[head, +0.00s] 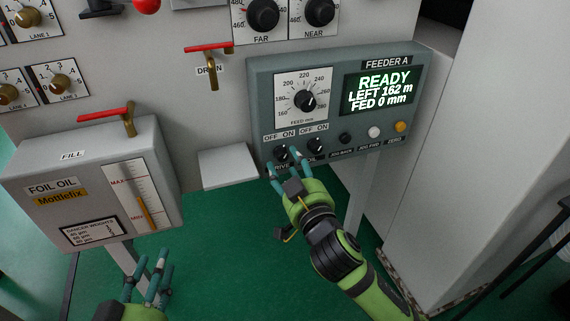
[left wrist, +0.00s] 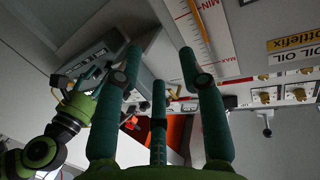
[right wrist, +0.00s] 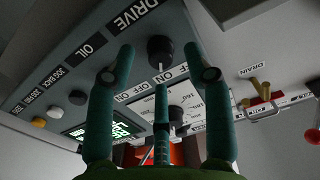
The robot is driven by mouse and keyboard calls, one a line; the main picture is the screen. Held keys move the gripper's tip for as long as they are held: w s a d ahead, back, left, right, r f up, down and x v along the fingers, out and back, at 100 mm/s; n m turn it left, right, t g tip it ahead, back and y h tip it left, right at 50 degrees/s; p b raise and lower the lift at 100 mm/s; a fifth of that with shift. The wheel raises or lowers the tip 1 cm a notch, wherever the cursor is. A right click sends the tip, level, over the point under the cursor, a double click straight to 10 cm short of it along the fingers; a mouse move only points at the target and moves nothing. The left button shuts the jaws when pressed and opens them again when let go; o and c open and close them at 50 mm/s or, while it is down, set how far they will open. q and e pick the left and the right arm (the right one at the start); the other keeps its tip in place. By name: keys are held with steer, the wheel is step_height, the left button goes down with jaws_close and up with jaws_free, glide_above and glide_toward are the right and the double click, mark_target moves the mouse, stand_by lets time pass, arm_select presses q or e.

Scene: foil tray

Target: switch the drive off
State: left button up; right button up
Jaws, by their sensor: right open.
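The feeder panel (head: 335,95) carries the drive switch (head: 281,152), a small black knob under an OFF ON label at its lower left. My right gripper (head: 283,163) is open, its fingertips close around this knob. In the right wrist view the drive knob (right wrist: 160,46) sits between the spread fingertips; I cannot tell whether they touch it. Its setting is unclear. The oil switch (head: 315,146) is just right of it. The display (head: 381,92) reads READY, LEFT 162 m, FED 0 mm. My left gripper (head: 157,272) is open and empty, low at the left.
A foil oil box (head: 90,180) with a level gauge stands at the left, above my left gripper. A red-handled drain valve (head: 211,65) is on the wall left of the panel. Several small buttons (head: 374,132) line the panel's lower right. Green floor lies clear below.

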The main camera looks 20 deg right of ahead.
steer(key=shift+w, duration=1)
arm_select(q)
steer(key=shift+d+r+t+h, duration=0.15)
steer(key=shift+r+t, duration=0.1)
steer(key=shift+r, duration=0.25)
steer(key=shift+d+r+t+h, duration=0.15)
steer(key=shift+r+t, duration=0.1)
steer(key=shift+r, duration=0.2)
arm_select(e)
steer(key=shift+c, duration=0.4)
jaws_close()
